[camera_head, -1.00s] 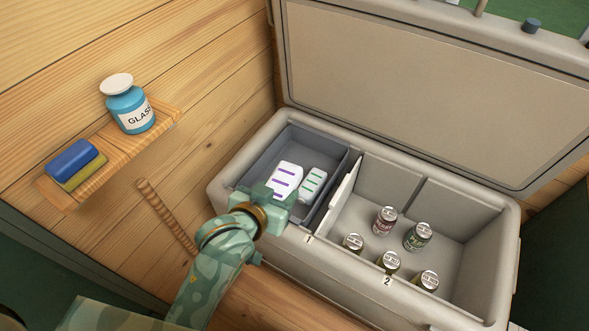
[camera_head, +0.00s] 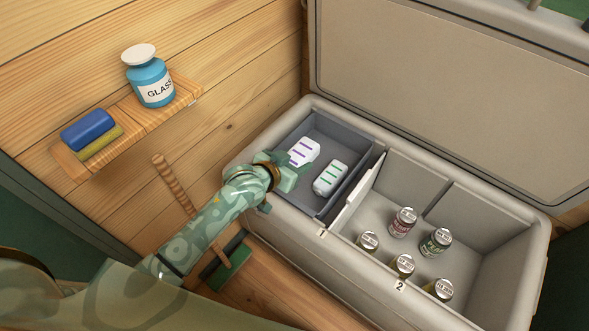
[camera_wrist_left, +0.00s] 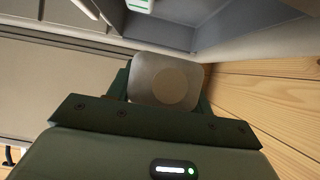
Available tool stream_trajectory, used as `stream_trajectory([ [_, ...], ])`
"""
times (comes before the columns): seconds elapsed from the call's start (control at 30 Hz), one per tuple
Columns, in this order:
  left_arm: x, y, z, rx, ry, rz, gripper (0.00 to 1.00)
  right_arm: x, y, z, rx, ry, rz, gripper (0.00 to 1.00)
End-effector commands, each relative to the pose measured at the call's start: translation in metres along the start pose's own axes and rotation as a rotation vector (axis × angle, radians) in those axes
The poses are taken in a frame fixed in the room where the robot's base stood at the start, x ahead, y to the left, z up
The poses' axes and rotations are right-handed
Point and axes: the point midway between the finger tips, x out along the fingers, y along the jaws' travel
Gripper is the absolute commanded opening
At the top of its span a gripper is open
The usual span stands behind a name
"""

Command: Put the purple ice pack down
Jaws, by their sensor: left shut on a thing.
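The purple ice pack (camera_head: 304,149), white with purple stripes, is at the grey tray (camera_head: 349,199) in the cooler's left compartment, marked 1. My left gripper (camera_head: 287,172) is shut on its near left end. In the left wrist view, the pack's pale rounded end (camera_wrist_left: 165,80) fills the space between the fingers. I cannot tell whether the pack touches the tray floor. A white pack with green stripes (camera_head: 330,178) lies in the tray to the right of it, apart from it. My right gripper is not in view.
The cooler's right compartment (camera_head: 470,262) holds several cans. The cooler lid (camera_head: 440,95) stands open behind. A wooden shelf (camera_head: 150,118) holds a blue jar (camera_head: 151,83) and blue and yellow rolled items. A wooden-handled brush (camera_head: 173,183) stands left of the cooler.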

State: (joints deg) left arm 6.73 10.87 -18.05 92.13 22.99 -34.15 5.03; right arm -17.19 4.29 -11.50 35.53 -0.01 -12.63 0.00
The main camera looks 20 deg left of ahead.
Motion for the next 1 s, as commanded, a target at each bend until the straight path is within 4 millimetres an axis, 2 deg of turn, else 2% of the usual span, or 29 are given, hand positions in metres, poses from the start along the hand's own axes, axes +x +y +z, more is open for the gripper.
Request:
stream_trajectory([
  [0.03,0.006,-0.005,0.005,0.001,0.000,-0.002,0.21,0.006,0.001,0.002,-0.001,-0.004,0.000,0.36],
  [0.2,0.019,-0.003,0.031,-0.001,-0.001,-0.001,0.21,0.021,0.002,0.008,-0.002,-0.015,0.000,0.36],
  [0.47,0.018,-0.003,0.029,0.000,0.002,-0.001,0.21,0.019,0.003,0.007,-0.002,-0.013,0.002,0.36],
  [0.97,0.024,-0.003,0.039,0.000,0.002,-0.001,0.21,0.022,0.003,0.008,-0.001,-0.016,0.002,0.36],
  [1.0,0.024,-0.003,0.040,0.001,0.000,-0.001,0.62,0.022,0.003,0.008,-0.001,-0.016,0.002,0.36],
])
